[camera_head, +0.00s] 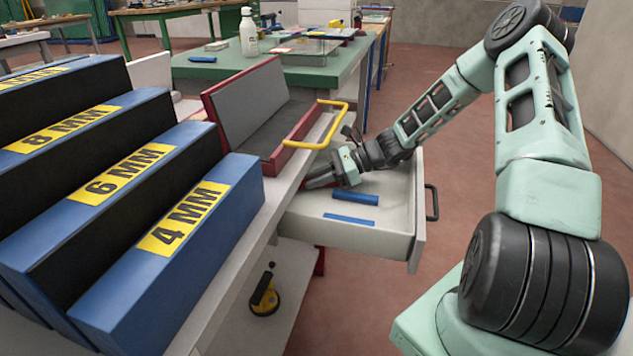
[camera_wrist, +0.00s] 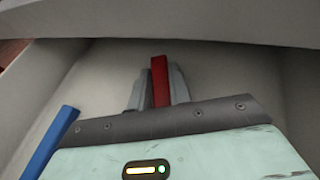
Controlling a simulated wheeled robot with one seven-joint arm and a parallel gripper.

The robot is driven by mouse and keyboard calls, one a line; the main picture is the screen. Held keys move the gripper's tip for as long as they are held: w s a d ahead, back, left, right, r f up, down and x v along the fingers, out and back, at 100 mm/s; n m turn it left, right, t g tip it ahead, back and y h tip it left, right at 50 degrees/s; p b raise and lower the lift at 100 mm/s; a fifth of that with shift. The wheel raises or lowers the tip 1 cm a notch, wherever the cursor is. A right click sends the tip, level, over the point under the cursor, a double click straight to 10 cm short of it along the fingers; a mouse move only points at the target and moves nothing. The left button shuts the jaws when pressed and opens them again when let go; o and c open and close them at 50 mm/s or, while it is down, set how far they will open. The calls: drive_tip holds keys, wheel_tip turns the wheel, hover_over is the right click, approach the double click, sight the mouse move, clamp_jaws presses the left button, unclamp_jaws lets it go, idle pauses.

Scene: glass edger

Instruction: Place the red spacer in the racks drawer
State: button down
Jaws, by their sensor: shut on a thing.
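The racks drawer (camera_head: 392,212) is pulled open under the bench, with a dark handle at its right. My gripper (camera_head: 320,180) reaches down inside it, at its left part near the bench edge. In the wrist view, the red spacer (camera_wrist: 159,82) stands out between the two grey fingers of my gripper (camera_wrist: 158,88), which are shut on it. The pale drawer interior (camera_wrist: 100,75) surrounds it there. I cannot tell whether the spacer touches the drawer floor. I cannot make out the spacer in the head view.
Two blue spacers (camera_head: 355,197) lie in the drawer, right of my gripper; one blue piece (camera_wrist: 50,142) shows in the wrist view. A red-framed tray with a yellow handle (camera_head: 317,125) stands just above the drawer's left end. Blue racks (camera_head: 185,222) fill the bench left.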

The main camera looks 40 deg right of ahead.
drive_tip(key=c, duration=1.3)
unclamp_jaws()
drive_tip(key=shift+s+d+r, duration=0.15)
drive_tip(key=shift+d+r, duration=0.15)
drive_tip(key=p+v, duration=0.3)
drive_tip(key=v, duration=0.8)
drive_tip(key=shift+d+p, duration=0.15)
drive_tip(key=shift+p, duration=0.25)
drive_tip(key=shift+r, duration=0.1)
